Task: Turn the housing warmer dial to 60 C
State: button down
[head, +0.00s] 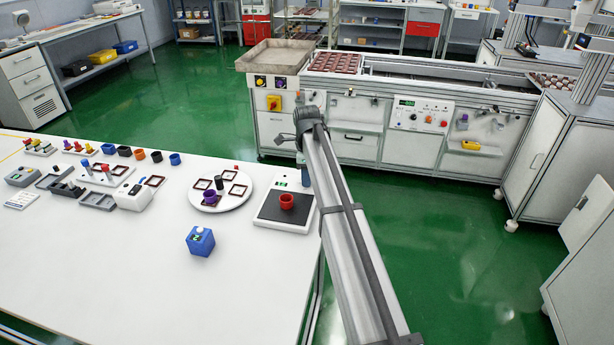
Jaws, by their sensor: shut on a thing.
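What looks like the housing warmer (268,215), a white unit with a dark plate, stands at the table's right edge. A red cup-shaped housing (287,202) sits on its plate. A small panel with a green display is at its back. My gripper (304,181) points down at the back right of this unit, by the panel, partly hidden by my arm. It is shut on what appears to be the dial. The dial itself and its setting cannot be made out.
Left of the warmer is a round white turntable (236,201) with frames and a purple cup. A blue box (201,241) stands in front. Several coloured cups and fixtures fill the table's left. The front of the white table (140,290) is clear. A conveyor cabinet (355,148) stands behind.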

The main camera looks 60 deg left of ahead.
jog(key=shift+m, duration=0.6)
jog(key=c, duration=0.9)
grip_release()
jog(key=shift+c, duration=0.2)
jog(key=shift+r, duration=0.1)
notch_tip(320, 180, up, 14)
